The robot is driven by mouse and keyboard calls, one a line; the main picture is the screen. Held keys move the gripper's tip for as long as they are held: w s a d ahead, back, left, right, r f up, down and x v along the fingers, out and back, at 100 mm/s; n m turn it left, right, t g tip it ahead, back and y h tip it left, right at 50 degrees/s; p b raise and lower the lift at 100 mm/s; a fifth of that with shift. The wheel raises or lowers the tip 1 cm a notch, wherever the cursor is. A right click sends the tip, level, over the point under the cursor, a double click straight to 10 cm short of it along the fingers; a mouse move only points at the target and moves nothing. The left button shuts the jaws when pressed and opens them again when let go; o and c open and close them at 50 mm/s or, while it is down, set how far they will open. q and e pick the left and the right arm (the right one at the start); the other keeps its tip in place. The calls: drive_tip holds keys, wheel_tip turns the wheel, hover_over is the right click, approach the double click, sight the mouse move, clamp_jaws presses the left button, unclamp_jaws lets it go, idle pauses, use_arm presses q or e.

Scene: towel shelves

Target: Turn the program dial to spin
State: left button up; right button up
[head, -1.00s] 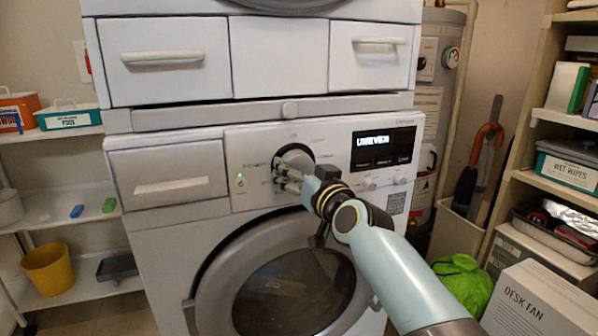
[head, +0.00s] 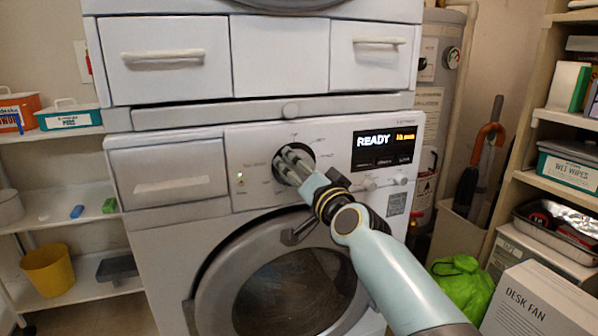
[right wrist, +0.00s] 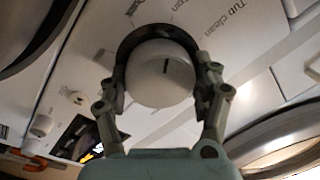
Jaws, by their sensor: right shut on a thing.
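The program dial (right wrist: 158,82) is a round pale knob with a short dark pointer mark, set in a dark ring on the washer's control panel. In the right wrist view the mark points roughly up towards the printed labels, among them "Tub clean" and one ending in "pin"; I cannot tell exactly which it meets. My right gripper (right wrist: 163,88) has one finger on each side of the dial and is shut on it. In the head view the right gripper (head: 292,165) covers most of the dial. The left gripper is out of view.
The washer's display (head: 384,149) reads "READY" with smaller orange text beside it. A closed drawer (head: 168,165) is left of the dial. The round door (head: 290,285) is below, its grey latch (head: 300,232) close under my right arm. Shelves stand on both sides.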

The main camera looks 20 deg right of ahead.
drive_tip(key=shift+m, duration=0.4)
drive_tip(key=o, duration=1.2)
drive_tip(key=shift+d, duration=0.1)
drive_tip(key=shift+s, duration=0.1)
drive_tip(key=s+d, duration=0.1)
drive_tip(key=s, duration=1.1)
drive_tip(key=shift+f, duration=0.35)
